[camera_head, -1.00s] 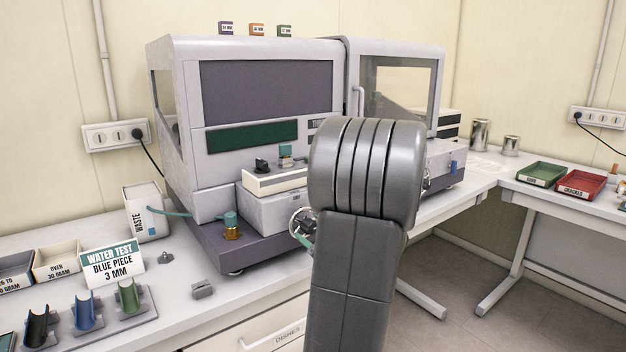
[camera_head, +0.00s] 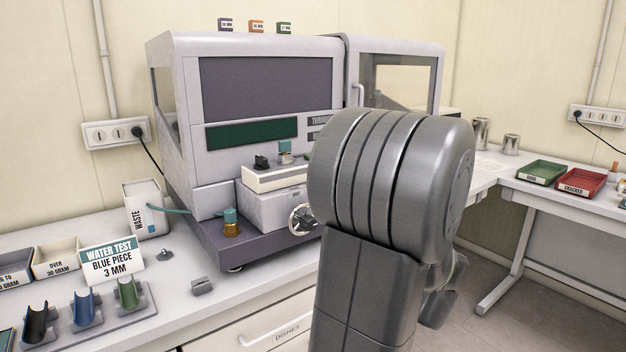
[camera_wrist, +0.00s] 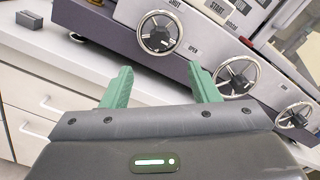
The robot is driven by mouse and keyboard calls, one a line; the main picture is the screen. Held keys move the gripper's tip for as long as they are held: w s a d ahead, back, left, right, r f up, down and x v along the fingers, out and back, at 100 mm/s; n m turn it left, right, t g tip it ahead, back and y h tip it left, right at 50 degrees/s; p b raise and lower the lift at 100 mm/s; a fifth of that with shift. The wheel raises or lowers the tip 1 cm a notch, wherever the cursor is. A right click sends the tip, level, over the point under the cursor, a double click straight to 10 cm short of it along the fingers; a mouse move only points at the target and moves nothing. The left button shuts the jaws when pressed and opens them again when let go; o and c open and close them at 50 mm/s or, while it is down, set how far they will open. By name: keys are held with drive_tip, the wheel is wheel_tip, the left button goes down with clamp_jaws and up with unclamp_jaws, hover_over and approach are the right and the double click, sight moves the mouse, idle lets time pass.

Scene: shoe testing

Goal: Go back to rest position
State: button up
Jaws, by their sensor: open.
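My gripper (camera_wrist: 160,88) shows in the wrist view with its two green fingers spread wide and nothing between them. It is in front of the bench, with the machine's base and handwheels beyond it, apart from them. In the head view my grey arm fills the lower middle and hides the gripper's fingers.
The large grey testing machine (camera_head: 265,90) stands on the bench. A handwheel (camera_head: 303,219) is on its front; the wrist view shows several. The water test sign (camera_head: 112,262), a blue piece (camera_head: 84,308) and the waste container (camera_head: 146,209) are at left. Green (camera_head: 541,172) and red trays (camera_head: 581,182) sit right.

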sight(312, 226)
drive_tip(key=x, duration=1.3)
drive_tip(key=shift+w+a+f+p, duration=0.1)
drive_tip(key=shift+w+a+p, duration=0.05)
drive_tip(key=shift+p, duration=0.25)
drive_tip(key=shift+n, duration=0.6)
drive_tip(key=shift+n+b, duration=0.45)
drive_tip(key=shift+n, duration=0.45)
drive_tip(key=n, duration=0.5)
drive_tip(key=n+p, duration=0.2)
drive_tip(key=n, duration=0.3)
drive_tip(key=shift+n+p, duration=1.4)
drive_tip(key=shift+n, duration=0.7)
